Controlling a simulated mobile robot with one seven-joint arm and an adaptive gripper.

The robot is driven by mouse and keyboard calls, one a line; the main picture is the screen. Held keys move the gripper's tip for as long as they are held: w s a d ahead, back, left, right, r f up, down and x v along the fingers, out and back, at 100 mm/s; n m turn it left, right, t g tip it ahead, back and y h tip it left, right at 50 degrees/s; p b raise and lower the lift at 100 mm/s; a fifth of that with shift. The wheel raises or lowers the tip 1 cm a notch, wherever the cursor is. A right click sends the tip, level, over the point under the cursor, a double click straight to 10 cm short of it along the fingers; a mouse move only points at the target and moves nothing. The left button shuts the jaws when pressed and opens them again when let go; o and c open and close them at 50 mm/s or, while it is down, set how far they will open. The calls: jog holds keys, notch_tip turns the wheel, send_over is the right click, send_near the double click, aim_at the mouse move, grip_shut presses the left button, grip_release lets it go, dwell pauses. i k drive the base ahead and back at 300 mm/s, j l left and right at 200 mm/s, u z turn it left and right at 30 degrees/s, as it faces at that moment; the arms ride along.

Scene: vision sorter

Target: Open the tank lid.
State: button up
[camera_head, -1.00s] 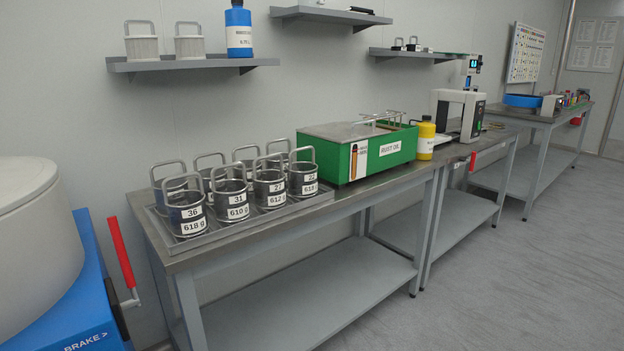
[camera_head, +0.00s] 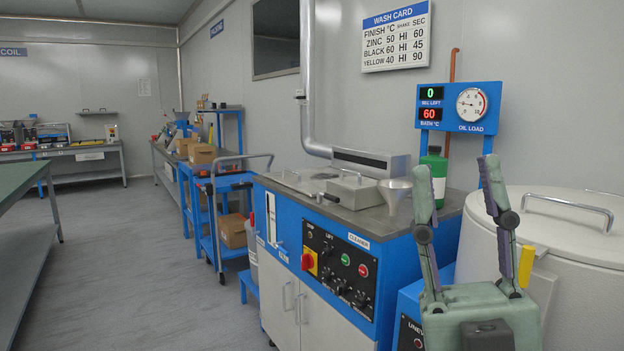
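The blue cleaner (camera_head: 320,225) stands at the centre of the view with a grey steel top (camera_head: 395,220). Set into its top is a flat metal cover (camera_head: 305,181), partly hidden behind a low grey box with a handle (camera_head: 352,190). I cannot tell for certain which of these is the tank lid; both look closed. At the right, a large white drum (camera_head: 485,270) has a pale round lid with a bar handle (camera_head: 570,207), and it looks shut. My gripper (camera_head: 457,163) points up in front of the drum, fingers wide apart and empty.
A funnel (camera_head: 394,192) and a green bottle (camera_head: 434,172) stand on the cleaner top, near a readout panel (camera_head: 459,107). A blue cart (camera_head: 232,215) with boxes stands left of the cleaner. Grey floor (camera_head: 130,270) is clear at the left, beside a green-topped table (camera_head: 22,190).

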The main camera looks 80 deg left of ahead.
aim_at(306, 181)
jog(key=u, duration=2.45)
jog(key=i+u, duration=0.15)
jog(key=i, duration=0.75)
